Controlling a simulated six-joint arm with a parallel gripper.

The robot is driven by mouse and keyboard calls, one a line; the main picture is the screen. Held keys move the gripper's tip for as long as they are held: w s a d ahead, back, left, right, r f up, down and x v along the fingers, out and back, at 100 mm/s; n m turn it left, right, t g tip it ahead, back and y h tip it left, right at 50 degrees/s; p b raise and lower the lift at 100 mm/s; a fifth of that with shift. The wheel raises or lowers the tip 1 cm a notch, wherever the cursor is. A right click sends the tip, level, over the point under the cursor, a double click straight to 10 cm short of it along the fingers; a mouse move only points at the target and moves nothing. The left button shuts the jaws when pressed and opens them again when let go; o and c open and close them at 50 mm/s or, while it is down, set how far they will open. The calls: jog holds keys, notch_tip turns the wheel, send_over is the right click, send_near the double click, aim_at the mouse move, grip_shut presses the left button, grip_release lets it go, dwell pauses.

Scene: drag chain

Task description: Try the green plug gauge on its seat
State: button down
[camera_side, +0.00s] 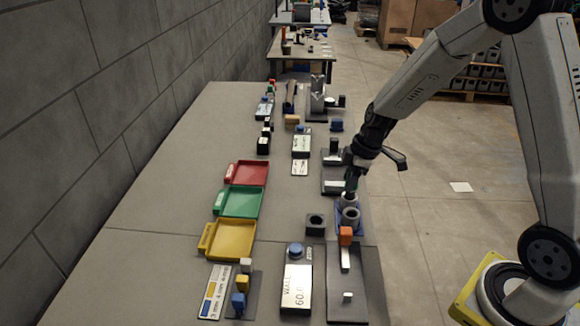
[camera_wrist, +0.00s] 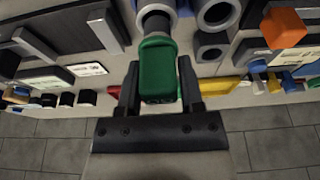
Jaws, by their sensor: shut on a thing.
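My gripper (camera_wrist: 158,85) is shut on the green plug gauge (camera_wrist: 158,68), with one finger on each side of its green handle. The gauge's grey nose (camera_wrist: 156,22) points at a pale grey ring (camera_wrist: 143,5) at the top of the wrist view; I cannot tell whether it is inside the bore or just above it. A second grey ring (camera_wrist: 217,12) is beside it. In the side view my gripper (camera_side: 351,182) is over the rear ring (camera_side: 348,200), behind the front ring (camera_side: 350,217) on a blue base. The gauge is mostly hidden there.
A dark block with a round hole (camera_side: 315,225) stands left of the rings. An orange block (camera_side: 345,236) on a dark plate is close in front. Red (camera_side: 233,178), green (camera_side: 224,210) and yellow (camera_side: 207,240) trays lie further left, with bare table beyond them.

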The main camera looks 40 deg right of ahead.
jog(key=shift+f, duration=1.65)
dwell(1.4)
jog(key=shift+c, duration=0.7)
grip_release()
jog(key=shift+r, duration=0.1)
jog(key=shift+v, duration=3.8)
